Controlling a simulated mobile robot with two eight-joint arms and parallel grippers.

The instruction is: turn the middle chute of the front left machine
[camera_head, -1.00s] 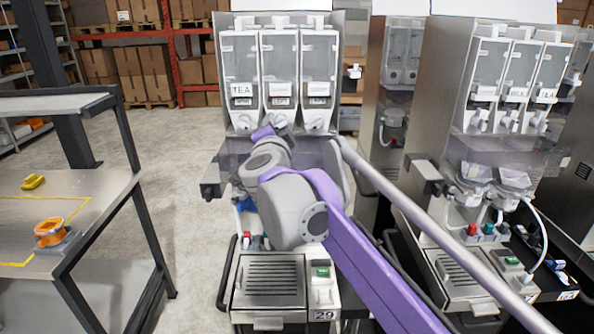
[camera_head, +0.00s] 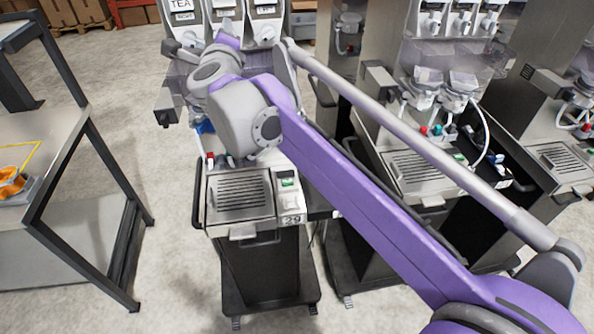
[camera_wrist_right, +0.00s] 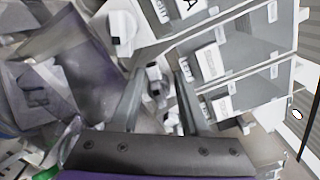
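The front left machine (camera_head: 238,196) stands left of centre in the head view, with three canisters cut off by the top edge; the left one is labelled TEA. My right arm crosses in front of it and hides most of the middle chute there. In the right wrist view my right gripper (camera_wrist_right: 161,92) is open, with its two fingers on either side of the small pale middle chute (camera_wrist_right: 154,76). Contact cannot be told. The TEA chute (camera_wrist_right: 122,32) is at upper left, outside the fingers. My left gripper is not in view.
A second machine (camera_head: 418,172) stands close on the right, with more machines beyond. A grey table (camera_head: 60,150) with an orange item (camera_head: 10,182) stands at the left. Open floor (camera_head: 165,130) lies between table and machine.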

